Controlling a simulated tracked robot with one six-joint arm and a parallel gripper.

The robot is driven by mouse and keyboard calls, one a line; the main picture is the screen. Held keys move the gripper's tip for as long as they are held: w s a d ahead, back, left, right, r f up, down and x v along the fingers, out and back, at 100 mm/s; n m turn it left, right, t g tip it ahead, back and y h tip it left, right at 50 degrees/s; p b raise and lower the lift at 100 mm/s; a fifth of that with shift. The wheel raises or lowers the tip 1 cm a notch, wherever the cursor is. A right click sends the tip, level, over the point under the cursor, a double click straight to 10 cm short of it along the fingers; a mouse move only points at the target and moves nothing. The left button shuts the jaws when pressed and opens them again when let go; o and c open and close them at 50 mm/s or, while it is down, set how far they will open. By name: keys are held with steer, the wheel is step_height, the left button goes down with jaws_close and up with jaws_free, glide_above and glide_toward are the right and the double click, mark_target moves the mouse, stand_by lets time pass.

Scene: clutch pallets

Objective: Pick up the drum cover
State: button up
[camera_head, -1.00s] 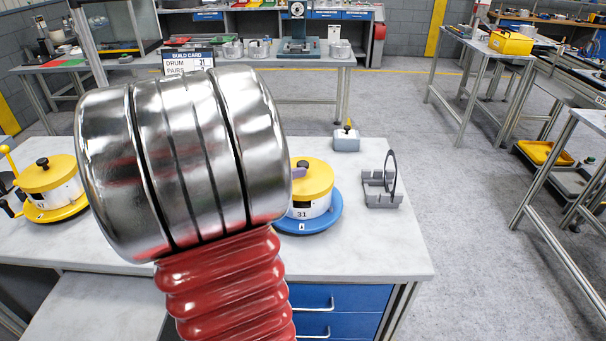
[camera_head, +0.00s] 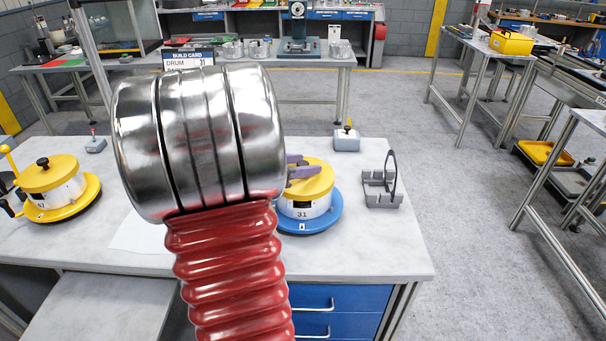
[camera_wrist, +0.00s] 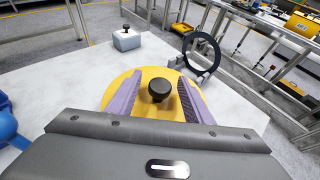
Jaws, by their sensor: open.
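The drum cover (camera_head: 314,183) is a yellow disc on top of a white drum (camera_head: 304,209) marked 31, which stands on a blue round base (camera_head: 327,220). In the wrist view the yellow cover (camera_wrist: 124,92) has a black knob (camera_wrist: 160,89) at its middle. My gripper (camera_wrist: 160,93) is open, with its two purple fingers on either side of the knob and apart from it. The finger height above the cover is hard to tell.
Another yellow-covered drum (camera_head: 52,181) on a yellow base stands at the left of the table. A grey block with a knob (camera_head: 346,140) and a grey stand with a black ring (camera_head: 384,190) are behind and right. A build card (camera_head: 188,60) stands behind my arm.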

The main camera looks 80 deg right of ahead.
steer(key=shift+c, duration=0.3)
steer(key=c, duration=1.1)
